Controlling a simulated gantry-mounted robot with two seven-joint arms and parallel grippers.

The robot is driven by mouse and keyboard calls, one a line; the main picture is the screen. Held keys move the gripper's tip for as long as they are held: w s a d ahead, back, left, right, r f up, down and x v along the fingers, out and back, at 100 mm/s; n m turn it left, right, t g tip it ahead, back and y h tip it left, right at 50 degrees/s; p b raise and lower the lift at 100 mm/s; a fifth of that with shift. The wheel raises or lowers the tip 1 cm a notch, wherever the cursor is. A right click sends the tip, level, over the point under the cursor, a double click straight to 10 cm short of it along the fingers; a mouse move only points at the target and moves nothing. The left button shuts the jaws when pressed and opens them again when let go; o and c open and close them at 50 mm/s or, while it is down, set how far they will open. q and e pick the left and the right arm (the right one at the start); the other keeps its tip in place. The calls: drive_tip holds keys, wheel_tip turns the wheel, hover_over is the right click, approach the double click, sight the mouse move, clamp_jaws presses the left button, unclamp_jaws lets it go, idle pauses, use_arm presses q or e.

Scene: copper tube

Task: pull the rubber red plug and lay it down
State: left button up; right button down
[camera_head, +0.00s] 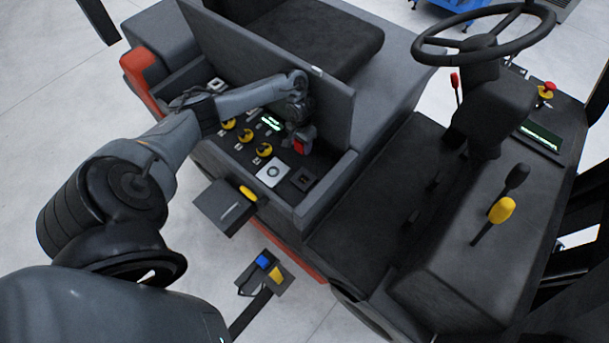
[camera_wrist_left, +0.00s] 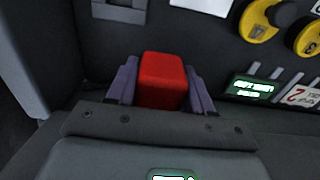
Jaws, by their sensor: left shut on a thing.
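The red plug (camera_head: 300,146) shows as a small red block at the control panel in the head view. It shows larger in the left wrist view (camera_wrist_left: 162,80), between the two fingers. My left gripper (camera_head: 301,134) reaches over the panel and is shut on the red plug. The fingers (camera_wrist_left: 162,88) sit on both sides of it in the left wrist view. I cannot tell whether the plug is still seated in its socket or clear of the panel. My right gripper is not in view.
The panel holds yellow knobs (camera_head: 264,149), a green-lit display (camera_head: 270,123) and a grey plate with a round button (camera_head: 271,173). A raised grey wall (camera_head: 337,110) stands close beside the gripper.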

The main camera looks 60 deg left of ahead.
use_arm(q)
drive_tip(key=shift+a+r+p, duration=0.1)
drive_tip(key=shift+a+p, duration=0.05)
drive_tip(key=shift+p, duration=0.25)
idle(0.3)
drive_tip(key=shift+f, duration=0.4)
drive_tip(key=shift+f+b, duration=1.9)
drive_tip(key=shift+f, duration=1.1)
drive_tip(key=o, duration=1.5)
drive_tip(key=shift+o, duration=0.3)
drive_tip(key=shift+o, duration=1.4)
